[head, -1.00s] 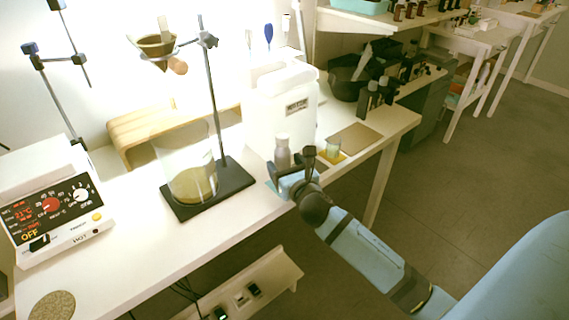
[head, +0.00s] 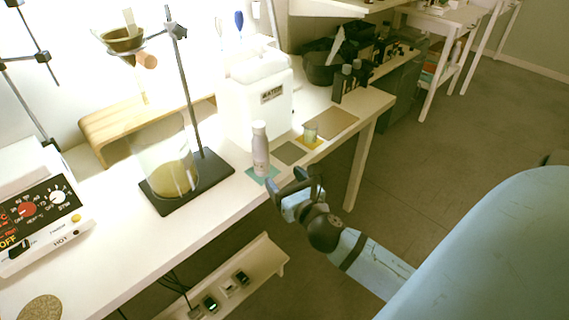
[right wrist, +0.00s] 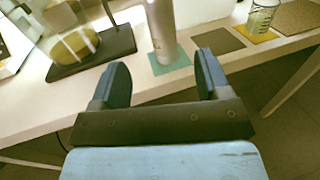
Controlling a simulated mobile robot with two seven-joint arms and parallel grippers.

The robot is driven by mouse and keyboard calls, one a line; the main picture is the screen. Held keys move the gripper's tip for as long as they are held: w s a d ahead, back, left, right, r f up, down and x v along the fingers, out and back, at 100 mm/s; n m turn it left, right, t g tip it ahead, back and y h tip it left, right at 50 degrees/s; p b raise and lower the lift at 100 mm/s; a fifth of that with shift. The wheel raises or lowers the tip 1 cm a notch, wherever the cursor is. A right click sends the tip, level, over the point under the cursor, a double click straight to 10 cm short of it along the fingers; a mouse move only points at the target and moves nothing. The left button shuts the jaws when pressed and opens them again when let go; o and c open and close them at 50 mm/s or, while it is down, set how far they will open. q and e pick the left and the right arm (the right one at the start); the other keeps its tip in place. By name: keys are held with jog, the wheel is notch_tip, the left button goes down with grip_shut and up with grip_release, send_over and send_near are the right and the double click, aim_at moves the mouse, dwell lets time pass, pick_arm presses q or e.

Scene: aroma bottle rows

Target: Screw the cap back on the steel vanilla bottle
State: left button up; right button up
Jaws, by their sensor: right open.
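The steel bottle (head: 260,148) stands upright on a small teal mat (head: 250,175) near the table's front edge. Its top looks pale and rounded, like a cap in place, but how tightly it sits cannot be told. In the right wrist view the bottle's lower body (right wrist: 162,35) shows and its top is cut off. My right gripper (head: 287,181) is open and empty, in front of the bottle at the table edge and apart from it. Its two fingers also show spread in the right wrist view (right wrist: 162,75). My left gripper is out of view.
A bare dark grey mat (head: 290,153) lies right of the bottle, then a small glass jar (head: 310,132) on a yellow mat. A white container (head: 255,100) stands behind. A stand with a glass beaker (head: 166,172) is to the left.

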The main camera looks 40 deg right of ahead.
jog(key=s+a+f+m+g+y, duration=0.2)
jog(key=s+a+f+m, duration=0.1)
jog(key=m, duration=0.7)
jog(key=s+a+f+m+g+y, duration=0.2)
jog(key=s+a+f+m+y, duration=0.1)
jog(key=a+m, duration=0.5)
jog(key=s+a+f+m+g+y, duration=0.1)
jog(key=s+a+f+m, duration=0.3)
jog(key=m, duration=0.9)
jog(key=shift+s+a+f+g+y, duration=0.4)
jog(key=shift+s+a+y, duration=0.55)
jog(key=shift+s, duration=0.25)
pick_arm(q)
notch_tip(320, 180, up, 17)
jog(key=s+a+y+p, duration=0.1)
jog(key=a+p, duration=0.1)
jog(key=p, duration=2.7)
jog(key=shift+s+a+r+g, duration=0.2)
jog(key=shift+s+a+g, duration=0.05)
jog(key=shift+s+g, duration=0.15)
pick_arm(e)
notch_tip(320, 180, up, 18)
jog(key=s+d+h, duration=0.1)
jog(key=d, duration=0.1)
jog(key=shift+s+d+f+g, duration=0.2)
jog(key=shift+s+g, duration=0.15)
jog(key=shift+g, duration=0.05)
